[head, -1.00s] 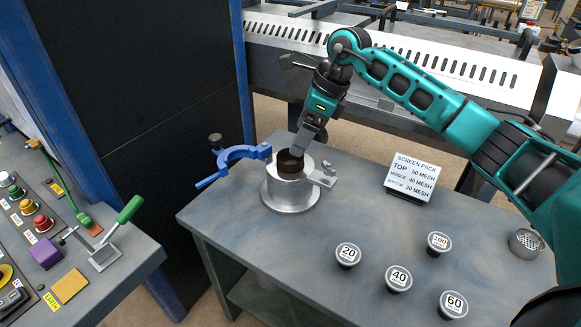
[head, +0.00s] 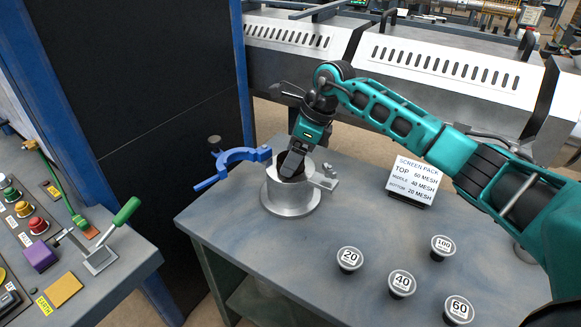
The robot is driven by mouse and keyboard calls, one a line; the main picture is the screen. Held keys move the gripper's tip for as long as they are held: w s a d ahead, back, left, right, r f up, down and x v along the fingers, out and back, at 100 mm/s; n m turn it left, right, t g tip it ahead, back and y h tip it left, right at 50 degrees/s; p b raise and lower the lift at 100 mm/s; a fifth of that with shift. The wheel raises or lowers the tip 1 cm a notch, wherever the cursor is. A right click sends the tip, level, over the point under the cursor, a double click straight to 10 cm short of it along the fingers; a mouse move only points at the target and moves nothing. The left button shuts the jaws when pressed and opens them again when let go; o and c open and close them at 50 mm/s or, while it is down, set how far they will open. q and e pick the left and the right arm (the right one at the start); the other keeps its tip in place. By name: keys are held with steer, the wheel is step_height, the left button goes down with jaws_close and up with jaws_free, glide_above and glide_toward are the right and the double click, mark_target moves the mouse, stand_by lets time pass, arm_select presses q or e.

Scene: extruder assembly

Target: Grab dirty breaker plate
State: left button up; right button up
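A silver cylindrical housing (head: 291,198) with a round flange stands on the grey table, its blue hinged clamp (head: 233,163) swung open to the left. My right gripper (head: 289,172) points down into the housing's open top, with its fingertips at or inside the dark opening. The gripper and the rim hide most of the opening, so I cannot see the breaker plate itself or whether the fingers are closed on it. My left gripper is out of view.
Several mesh cups, labelled 20 (head: 349,259), 40 (head: 402,284), 60 (head: 458,310) and 100 (head: 442,248), stand at the table's right front. A screen pack sign (head: 413,180) stands behind them. A control panel with a green-handled lever (head: 126,211) is at left.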

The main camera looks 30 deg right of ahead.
steer(key=c, duration=1.1)
steer(key=shift+r, duration=0.1)
steer(key=shift+c, duration=0.2)
steer(key=shift+r, duration=0.1)
